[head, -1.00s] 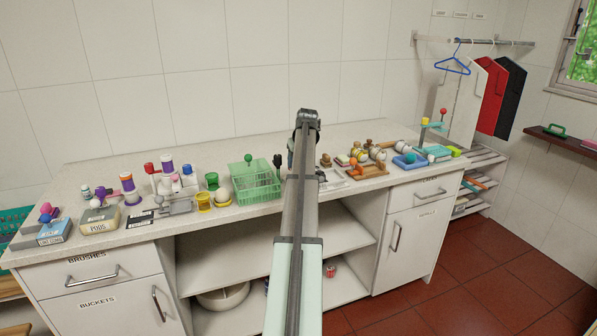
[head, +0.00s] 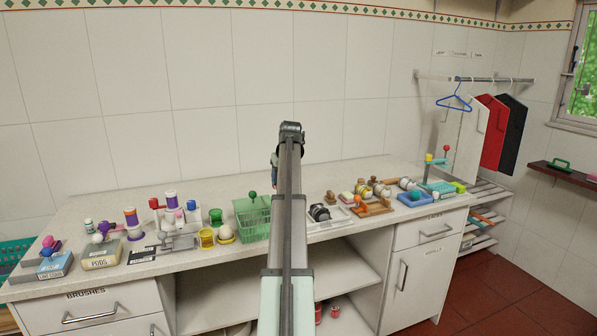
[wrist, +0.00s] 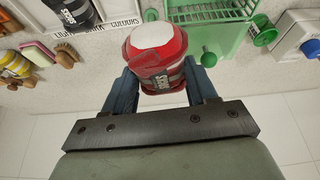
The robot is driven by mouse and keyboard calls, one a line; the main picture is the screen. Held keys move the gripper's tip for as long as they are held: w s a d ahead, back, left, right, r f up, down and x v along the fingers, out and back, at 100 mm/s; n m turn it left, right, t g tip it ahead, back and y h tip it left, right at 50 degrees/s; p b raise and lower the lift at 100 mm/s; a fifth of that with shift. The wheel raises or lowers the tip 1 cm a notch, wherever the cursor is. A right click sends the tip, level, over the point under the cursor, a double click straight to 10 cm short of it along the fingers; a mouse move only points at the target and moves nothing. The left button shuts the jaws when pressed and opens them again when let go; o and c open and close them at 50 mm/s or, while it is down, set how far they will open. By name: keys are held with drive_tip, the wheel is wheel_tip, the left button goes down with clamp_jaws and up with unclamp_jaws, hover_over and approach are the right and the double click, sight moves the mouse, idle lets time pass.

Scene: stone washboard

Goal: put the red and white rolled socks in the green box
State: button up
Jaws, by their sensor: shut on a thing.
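The red and white rolled socks (wrist: 155,50), with a dark printed band, sit between the two blue fingers of my gripper (wrist: 160,80) in the wrist view. The gripper is shut on them. The green box (head: 252,219) stands on the counter left of my arm in the head view; in the wrist view its slatted part (wrist: 212,12) shows at the top edge, beyond the socks. The gripper is up above the counter. In the head view my arm hides most of the gripper and the socks.
A green knob (wrist: 209,57) stands close to the socks in the wrist view. A black roll (head: 319,212) lies in a white tray right of my arm. A yellow cup (head: 206,238) and other small items crowd the counter left of the box. Air above is clear.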

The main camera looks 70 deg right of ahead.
drive_tip(key=shift+m, duration=0.4)
drive_tip(key=shift+w+a+f, duration=0.6)
drive_tip(key=shift+a+f, duration=0.3)
drive_tip(key=shift+f, duration=1.45)
drive_tip(key=shift+w+a+f, duration=0.55)
drive_tip(key=shift+a+f, duration=0.4)
drive_tip(key=shift+f, duration=1.35)
drive_tip(key=shift+w+a+f, duration=0.6)
drive_tip(key=shift+a+f, duration=0.3)
drive_tip(key=shift+f, duration=1.45)
drive_tip(key=o, duration=1.1)
drive_tip(key=shift+o, duration=0.3)
drive_tip(key=shift+s, duration=0.1)
drive_tip(key=shift+d, duration=0.1)
drive_tip(key=v, duration=1.3)
drive_tip(key=shift+a+r, duration=0.3)
drive_tip(key=shift+r, duration=0.15)
